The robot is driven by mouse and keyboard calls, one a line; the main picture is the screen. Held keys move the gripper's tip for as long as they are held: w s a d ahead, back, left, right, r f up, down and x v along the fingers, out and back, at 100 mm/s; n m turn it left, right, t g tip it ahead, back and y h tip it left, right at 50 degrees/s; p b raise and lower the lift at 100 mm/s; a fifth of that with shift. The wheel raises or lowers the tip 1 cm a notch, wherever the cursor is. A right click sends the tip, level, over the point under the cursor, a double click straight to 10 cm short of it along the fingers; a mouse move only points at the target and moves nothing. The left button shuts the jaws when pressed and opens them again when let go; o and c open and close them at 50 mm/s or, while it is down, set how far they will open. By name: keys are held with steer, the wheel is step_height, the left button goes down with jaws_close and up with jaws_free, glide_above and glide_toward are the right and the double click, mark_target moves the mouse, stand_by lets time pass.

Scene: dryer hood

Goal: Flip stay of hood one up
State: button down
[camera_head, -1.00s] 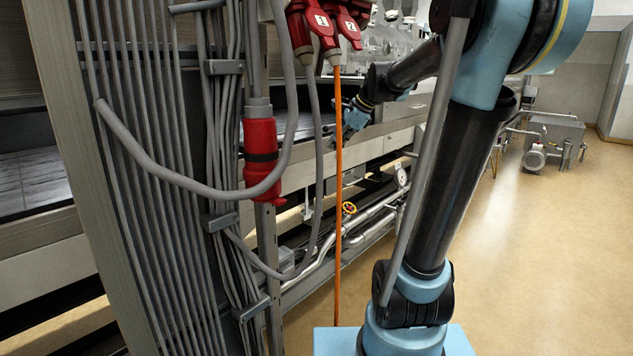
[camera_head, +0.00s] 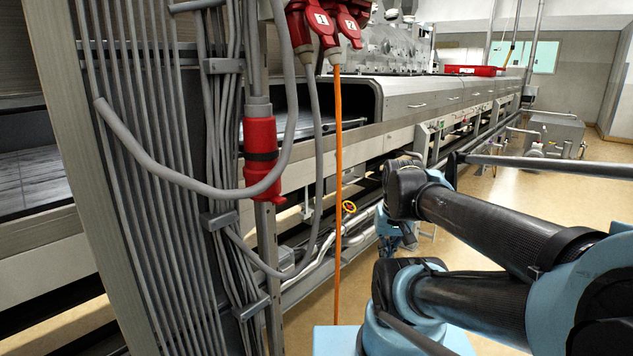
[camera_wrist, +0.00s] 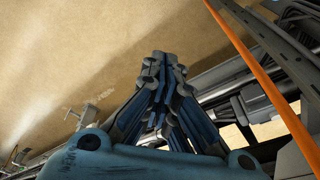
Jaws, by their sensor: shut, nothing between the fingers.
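Hood one's stay cannot be made out in either view. A long grey dryer housing (camera_head: 430,103) with a dark open end runs back behind the cables in the head view; I cannot tell which part is hood one. My gripper (camera_wrist: 158,62) is shut and empty in the wrist view, its fingertips together over the tan floor. In the head view my arm is folded low at the right, and the blue gripper (camera_head: 402,243) hangs mostly hidden below the wrist, in front of the machine's lower frame.
An orange cable (camera_head: 338,200) hangs from red plugs (camera_head: 322,22) close in front; it also crosses the wrist view (camera_wrist: 262,75). Grey cables (camera_head: 180,200) and a red connector (camera_head: 261,158) fill the left. Floor (camera_head: 560,200) is clear at right.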

steer(key=c, duration=2.1)
jaws_free()
steer(key=shift+s+d+f, duration=0.2)
steer(key=shift+s+f, duration=0.2)
steer(key=shift+c, duration=0.2)
steer(key=o, duration=0.5)
steer(key=shift+n, duration=0.4)
steer(key=shift+c, duration=0.2)
steer(key=o, duration=0.3)
steer(key=w+a+r+n+y, duration=0.1)
steer(key=w+a+r, duration=0.1)
steer(key=w, duration=0.2)
steer(key=w+a+r+t+y, duration=0.1)
steer(key=w+a+r+y, duration=0.1)
steer(key=w+a, duration=0.1)
steer(key=w+a+r+n+y, duration=0.1)
steer(key=w+a+r, duration=0.1)
steer(key=w, duration=0.2)
steer(key=shift+w+a+r+n+t, duration=0.25)
steer(key=shift+w+a+n+t, duration=0.05)
steer(key=shift+w+a+t, duration=0.1)
steer(key=n+t+y, duration=0.2)
steer(key=t+y, duration=0.5)
steer(key=t, duration=0.3)
glide_toward(326, 128)
steer(key=x, duration=1.1)
steer(key=shift+w+d+f, duration=0.2)
steer(key=shift+w+d, duration=0.05)
steer(key=shift+w, duration=0.1)
jaws_close()
